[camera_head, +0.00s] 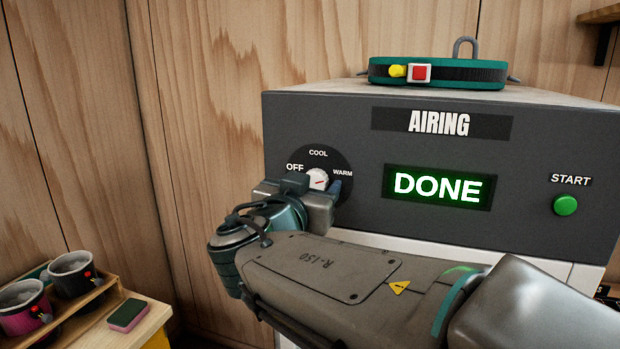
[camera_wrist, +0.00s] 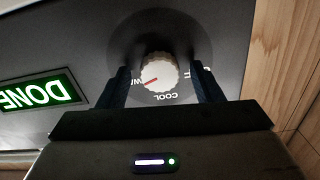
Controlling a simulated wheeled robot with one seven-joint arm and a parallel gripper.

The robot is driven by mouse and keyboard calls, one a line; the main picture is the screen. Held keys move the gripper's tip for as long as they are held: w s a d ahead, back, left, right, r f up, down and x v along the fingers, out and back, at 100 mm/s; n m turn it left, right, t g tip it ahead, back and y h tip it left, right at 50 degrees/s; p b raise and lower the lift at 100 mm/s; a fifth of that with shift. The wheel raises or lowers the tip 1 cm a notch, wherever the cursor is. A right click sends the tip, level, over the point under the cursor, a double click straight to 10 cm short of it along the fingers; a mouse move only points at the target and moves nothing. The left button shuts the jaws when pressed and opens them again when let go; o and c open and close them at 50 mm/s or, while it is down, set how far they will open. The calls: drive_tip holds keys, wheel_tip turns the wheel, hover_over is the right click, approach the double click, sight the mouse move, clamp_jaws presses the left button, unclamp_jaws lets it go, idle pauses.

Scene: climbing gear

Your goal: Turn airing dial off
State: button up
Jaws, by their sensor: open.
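The airing dial (camera_head: 317,177) is a white knob with a red pointer line on a dark round plate marked OFF, COOL and WARM. It sits at the left of the grey AIRING panel. In the wrist view, turned upside down, the dial (camera_wrist: 160,70) has its red line pointing toward WARM. My gripper (camera_wrist: 163,82) is open, with one dark finger on each side of the dial. Gaps show between the fingers and the knob. In the head view my gripper (camera_head: 312,190) hides the lower part of the dial plate.
A lit green DONE display (camera_head: 437,187) and a green START button (camera_head: 565,205) are right of the dial. A green-and-black strap (camera_head: 437,72) lies on top of the box. Cups (camera_head: 74,273) and a small sponge-like block (camera_head: 128,314) stand on a wooden surface at lower left.

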drive_tip(key=shift+w, duration=0.1)
drive_tip(key=c, duration=1)
